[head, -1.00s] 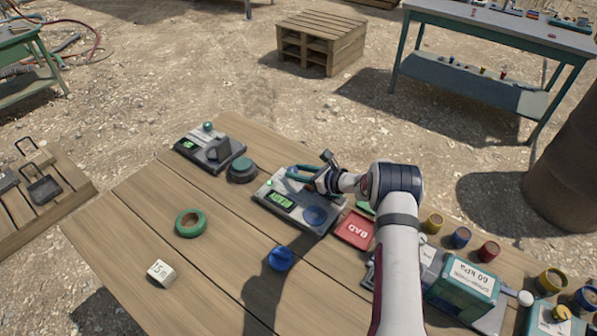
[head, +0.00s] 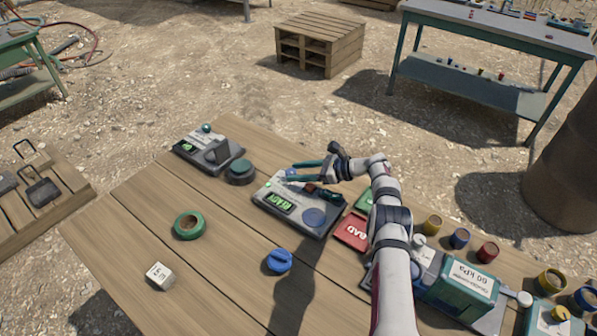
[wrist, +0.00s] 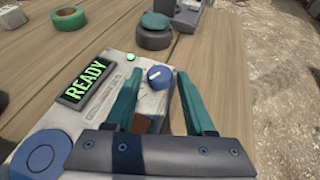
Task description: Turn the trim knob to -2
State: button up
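The grey device (head: 262,197) with a lit green READY display (head: 279,202) stands on the wooden table; its display (wrist: 86,80) also shows in the wrist view. Its small blue trim knob (wrist: 160,77) has a white mark on top; the knob (head: 291,172) is small in the head view. My gripper (wrist: 158,72) is open. Its two teal fingers appear either side of the knob in the wrist view, with gaps; contact cannot be made out. In the head view my gripper (head: 296,171) is over the device's far end. The scale numbers are unreadable.
A round blue pad (head: 314,217) is on the device's near end. A red BAD tray (head: 352,231) is to its right, a dark green round piece (head: 241,171) to its left.

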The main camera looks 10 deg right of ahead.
jog(key=shift+o, duration=0.8)
jog(key=v, duration=1.5)
jog(key=shift+s+d+r, duration=0.25)
